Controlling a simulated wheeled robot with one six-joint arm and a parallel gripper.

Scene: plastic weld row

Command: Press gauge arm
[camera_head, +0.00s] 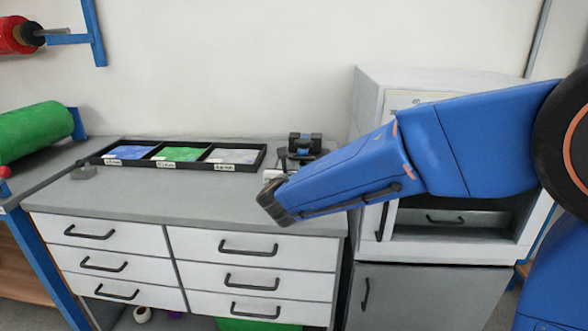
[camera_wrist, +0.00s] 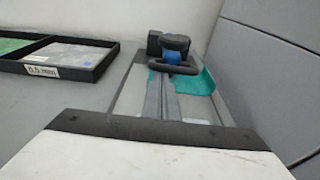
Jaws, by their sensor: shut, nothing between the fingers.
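The gauge (camera_head: 304,146) stands at the back right of the grey worktop, with a dark top part. In the wrist view the gauge (camera_wrist: 170,52) shows a black head and loop, a blue piece, and a teal part beside grey bars. I cannot tell which piece is its arm. My gripper (camera_head: 271,204) is shut and empty at the dark end of my arm, in front of the gauge and over the worktop's front. My arm hides part of the gauge's lower right in the head view. Contact with the gauge cannot be made out.
A black tray (camera_head: 100,158) with blue, green and grey compartments lies left of the gauge; its end shows in the wrist view (camera_wrist: 92,72). A white cabinet (camera_head: 430,80) stands close on the right. Drawers (camera_head: 250,246) are below. The worktop's left front is clear.

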